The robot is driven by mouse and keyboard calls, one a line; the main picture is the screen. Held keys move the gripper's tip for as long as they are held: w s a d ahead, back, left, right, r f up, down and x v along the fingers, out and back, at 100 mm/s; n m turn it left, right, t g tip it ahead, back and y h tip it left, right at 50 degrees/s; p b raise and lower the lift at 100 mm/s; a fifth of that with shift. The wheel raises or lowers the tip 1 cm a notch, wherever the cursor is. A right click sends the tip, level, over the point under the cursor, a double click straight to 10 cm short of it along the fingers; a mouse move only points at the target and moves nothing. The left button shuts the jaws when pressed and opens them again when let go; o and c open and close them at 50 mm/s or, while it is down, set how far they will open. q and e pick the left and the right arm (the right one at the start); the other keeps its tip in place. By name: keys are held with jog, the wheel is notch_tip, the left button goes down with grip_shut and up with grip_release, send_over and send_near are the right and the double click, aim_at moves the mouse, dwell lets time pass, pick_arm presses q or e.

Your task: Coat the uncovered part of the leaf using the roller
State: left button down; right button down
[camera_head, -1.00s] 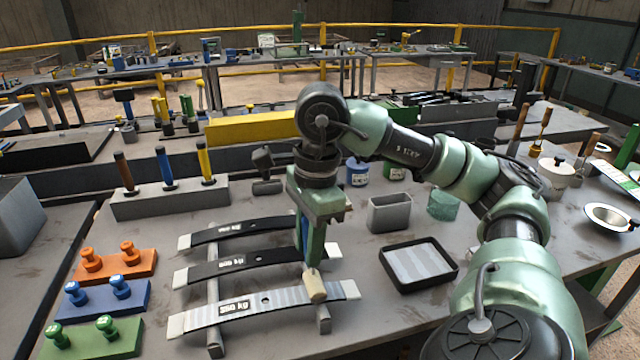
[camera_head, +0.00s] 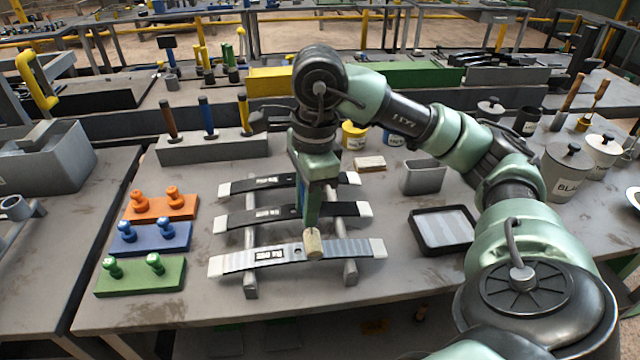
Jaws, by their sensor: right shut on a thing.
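The front leaf (camera_head: 345,248) lies across the rack's two rails. My right gripper (camera_head: 310,195) is shut on the roller, pointing down over this leaf. The roller's tan head (camera_head: 314,243) is at the leaf, just right of its middle hole; contact is hard to tell. The middle leaf (camera_head: 240,216) and back leaf (camera_head: 245,184) look black with pale ends, partly hidden by the gripper. My left gripper is out of view.
A black-rimmed tray (camera_head: 416,240) stands right of the rack, with a grey open box (camera_head: 422,178) behind it. Orange, blue and green (camera_head: 130,283) knobbed blocks stand to the left. A block with upright tools (camera_head: 215,149) stands behind. The table front is clear.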

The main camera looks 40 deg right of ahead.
jog(key=w+a, duration=0.6)
jog(key=a, duration=0.3)
jog(key=shift+w+a+f+p, duration=0.25)
jog(key=shift+a+f+p, duration=0.05)
jog(key=shift+a+p, duration=0.1)
dwell(0.7)
jog(key=shift+a, duration=0.1)
jog(key=w+a, duration=0.4)
jog(key=a, duration=0.1)
jog(key=shift+a+f+b, duration=0.35)
jog(key=shift+a+b, duration=0.05)
jog(key=shift+b, duration=0.05)
jog(key=shift+w, duration=0.1)
